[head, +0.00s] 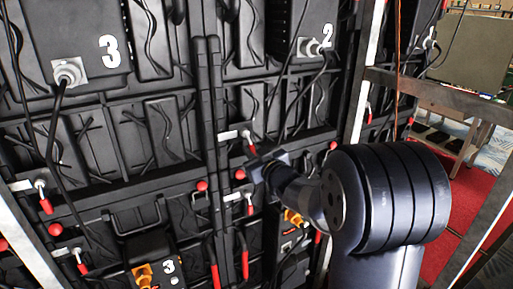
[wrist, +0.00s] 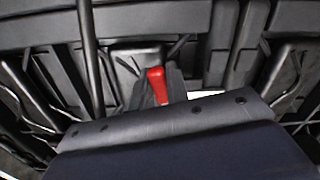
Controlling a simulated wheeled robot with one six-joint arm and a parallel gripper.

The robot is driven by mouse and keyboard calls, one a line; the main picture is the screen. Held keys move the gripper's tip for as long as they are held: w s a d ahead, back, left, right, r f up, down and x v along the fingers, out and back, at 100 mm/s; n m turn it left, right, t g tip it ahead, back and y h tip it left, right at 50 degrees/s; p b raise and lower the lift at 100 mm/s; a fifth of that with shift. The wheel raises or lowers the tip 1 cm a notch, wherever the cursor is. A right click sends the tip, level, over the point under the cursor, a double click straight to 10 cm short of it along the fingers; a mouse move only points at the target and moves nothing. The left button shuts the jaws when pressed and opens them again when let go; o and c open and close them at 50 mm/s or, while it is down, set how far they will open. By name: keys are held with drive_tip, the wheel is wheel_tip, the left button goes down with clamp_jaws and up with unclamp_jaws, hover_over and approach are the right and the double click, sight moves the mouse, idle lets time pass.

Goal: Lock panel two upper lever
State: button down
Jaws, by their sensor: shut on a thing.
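Panel two is the black panel marked with a white 2 (head: 327,37), in the upper middle of the head view. Its upper lever (head: 251,146), red-tipped on a pale bracket, shows just left of and above my gripper (head: 265,163). My gripper is shut on the lever, close against the panel's back; my arm comes in from the right. In the wrist view the lever's red handle (wrist: 156,82) stands upright in the middle.
Panel three (head: 110,50) is to the left, with its own red-tipped levers (head: 43,197). Black cables hang in front of both panels. A metal frame post (head: 362,75) and crossbar (head: 440,98) stand at the right, with red carpet (head: 480,190) beyond.

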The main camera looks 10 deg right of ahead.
drive_tip(key=shift+s+a+f+m, duration=0.1)
drive_tip(key=shift+a+m, duration=0.2)
drive_tip(key=shift+m, duration=0.4)
drive_tip(key=shift+s+a+m, duration=0.1)
drive_tip(key=shift+a+m, duration=0.15)
drive_tip(key=shift+m, duration=0.45)
drive_tip(key=c, duration=1.4)
unclamp_jaws()
drive_tip(key=shift+s, duration=0.1)
drive_tip(key=v, duration=1)
drive_tip(key=shift+s, duration=0.3)
drive_tip(key=shift+w, duration=0.1)
